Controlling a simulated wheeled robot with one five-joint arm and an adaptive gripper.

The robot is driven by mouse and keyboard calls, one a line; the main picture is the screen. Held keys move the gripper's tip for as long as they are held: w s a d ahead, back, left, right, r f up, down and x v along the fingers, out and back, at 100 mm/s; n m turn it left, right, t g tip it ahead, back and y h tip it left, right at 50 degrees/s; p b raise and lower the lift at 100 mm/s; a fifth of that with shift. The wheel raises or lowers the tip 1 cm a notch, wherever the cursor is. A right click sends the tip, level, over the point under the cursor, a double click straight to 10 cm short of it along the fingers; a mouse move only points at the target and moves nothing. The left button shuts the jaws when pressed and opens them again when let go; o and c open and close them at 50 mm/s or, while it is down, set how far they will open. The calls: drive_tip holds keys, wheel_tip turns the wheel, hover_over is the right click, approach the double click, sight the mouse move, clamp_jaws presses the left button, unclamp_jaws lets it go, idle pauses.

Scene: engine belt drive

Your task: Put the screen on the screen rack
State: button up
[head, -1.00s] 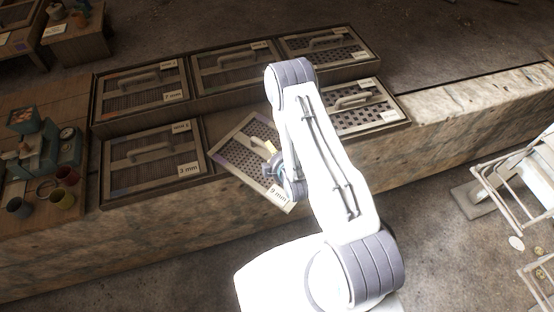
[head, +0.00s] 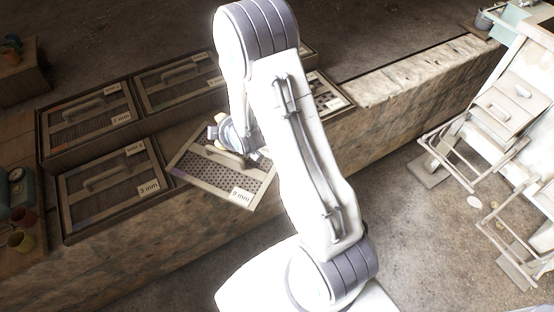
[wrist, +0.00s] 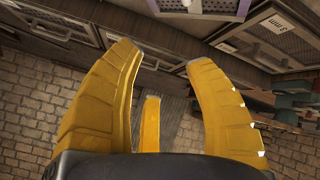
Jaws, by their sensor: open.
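The 9 mm screen (head: 215,178), a framed perforated plate with a bar handle and a purple corner mark, lies askew over the front row of the screen rack (head: 68,236). Its labelled end overhangs the front ledge. My gripper (head: 221,128) is at the far side of the handle, partly hidden by my arm. In the wrist view my gripper (wrist: 165,60) has its yellow fingers spread with nothing between them. A frame edge with a purple mark (wrist: 200,8), apparently that screen, shows beyond the fingertips.
The 3 mm screen (head: 112,190) sits in the compartment to the left. A 7 mm screen (head: 92,118) and another screen (head: 178,85) sit in the back row. Cups (head: 22,228) stand at far left. White folding chairs or frames (head: 475,145) stand at right. Bare floor lies in front.

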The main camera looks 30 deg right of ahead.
drive_tip(key=s+r+m+g, duration=0.3)
drive_tip(key=s+r+m, duration=0.2)
drive_tip(key=s+r, duration=1.05)
drive_tip(key=s+r+m+g, duration=0.1)
drive_tip(key=s+r, duration=0.2)
drive_tip(key=s, duration=0.3)
drive_tip(key=s+r+m, duration=0.1)
drive_tip(key=s+r, duration=0.2)
drive_tip(key=s, duration=0.4)
drive_tip(key=shift+g, duration=0.4)
drive_tip(key=f+b, duration=0.2)
drive_tip(key=f, duration=0.1)
drive_tip(key=f+b, duration=0.2)
drive_tip(key=shift+s+f, duration=0.1)
drive_tip(key=shift+s, duration=0.25)
